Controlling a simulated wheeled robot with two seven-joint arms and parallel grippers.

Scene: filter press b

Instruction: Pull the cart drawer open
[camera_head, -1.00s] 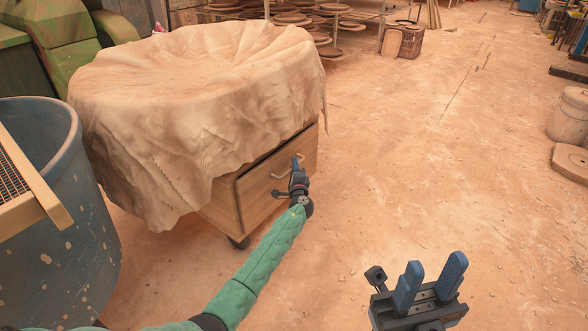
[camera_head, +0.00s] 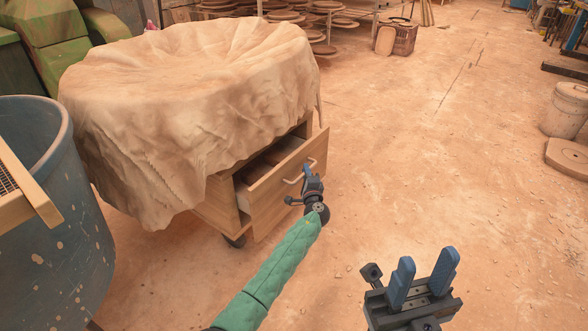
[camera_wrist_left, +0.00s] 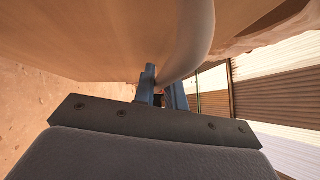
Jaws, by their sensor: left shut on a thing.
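The cart (camera_head: 217,211) is a wooden box on casters, largely covered by a draped beige cloth (camera_head: 190,95). Its drawer (camera_head: 268,200) stands partly open, with a gap behind the front panel and dark contents partly visible inside. My left gripper (camera_head: 308,172) is shut on the drawer's pale curved handle (camera_head: 293,180). In the left wrist view, the handle (camera_wrist_left: 192,40) passes between the blue fingers (camera_wrist_left: 160,88), close to the wooden front. My right gripper (camera_head: 425,277) is open and empty above the floor at the lower right, apart from the cart.
A large blue-grey tub (camera_head: 60,230) with a wooden-framed screen stands left of the cart. A pale bucket (camera_head: 566,110) stands at right. The floor (camera_head: 430,150) right of the drawer is clear.

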